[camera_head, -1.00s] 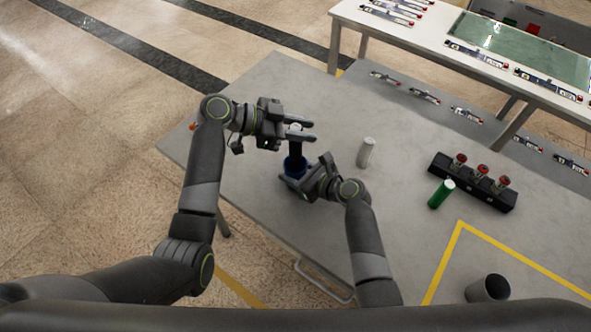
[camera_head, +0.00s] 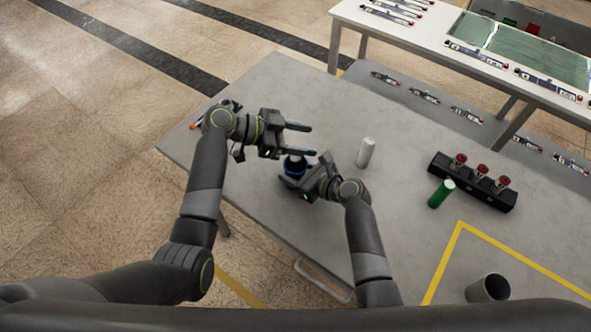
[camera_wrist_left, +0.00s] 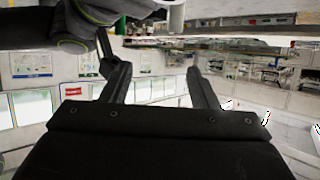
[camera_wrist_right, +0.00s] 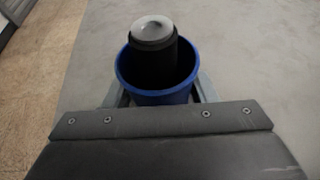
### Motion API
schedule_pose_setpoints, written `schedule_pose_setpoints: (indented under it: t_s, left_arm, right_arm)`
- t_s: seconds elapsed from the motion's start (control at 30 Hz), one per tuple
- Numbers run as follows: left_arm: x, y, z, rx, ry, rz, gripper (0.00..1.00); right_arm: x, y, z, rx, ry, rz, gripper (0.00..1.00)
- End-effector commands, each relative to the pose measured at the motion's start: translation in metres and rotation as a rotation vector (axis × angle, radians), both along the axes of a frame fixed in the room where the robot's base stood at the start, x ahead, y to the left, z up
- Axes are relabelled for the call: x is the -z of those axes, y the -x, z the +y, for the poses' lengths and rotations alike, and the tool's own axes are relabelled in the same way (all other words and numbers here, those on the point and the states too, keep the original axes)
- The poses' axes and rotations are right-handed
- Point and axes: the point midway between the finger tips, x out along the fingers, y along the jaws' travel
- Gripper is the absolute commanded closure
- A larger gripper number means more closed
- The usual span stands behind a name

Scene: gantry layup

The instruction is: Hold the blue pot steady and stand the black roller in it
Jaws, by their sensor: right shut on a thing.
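The blue pot (camera_head: 296,172) stands on the grey table, and my right gripper (camera_head: 310,178) is shut on it. In the right wrist view the pot (camera_wrist_right: 160,97) sits between the fingers. The black roller (camera_wrist_right: 153,62), with a pale domed top, stands inside the pot, roughly upright, rising above the rim. Its lower end is hidden in the pot. In the head view little of the roller shows beneath my left gripper. My left gripper (camera_head: 312,140) is open and empty above the pot; its fingers (camera_wrist_left: 155,80) are spread in the left wrist view.
A white cylinder (camera_head: 366,153) stands right of the pot. Farther right are a green cylinder (camera_head: 441,194) and a black block (camera_head: 472,183) holding red-topped parts. A grey cup (camera_head: 488,288) is at the lower right. The table's far left is mostly clear.

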Motion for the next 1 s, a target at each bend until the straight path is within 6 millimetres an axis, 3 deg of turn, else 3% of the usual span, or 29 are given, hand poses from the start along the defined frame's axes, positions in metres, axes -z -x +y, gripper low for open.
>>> schedule_pose_setpoints:
  t_s: [0.37, 0.8, 1.0]
  left_arm:
    - [-0.003, 0.001, 0.01, -0.002, -0.002, 0.0, 0.46]
    - [-0.036, 0.011, 0.089, -0.001, -0.005, -0.001, 0.46]
    - [-0.044, 0.014, 0.107, -0.001, -0.002, 0.0, 0.46]
  right_arm:
    - [0.0, 0.0, 0.0, 0.0, -0.001, -0.001, 0.7]
    - [0.0, 0.0, 0.0, 0.0, 0.0, 0.0, 0.7]
    - [0.0, 0.0, 0.0, 0.0, 0.0, 0.0, 0.7]
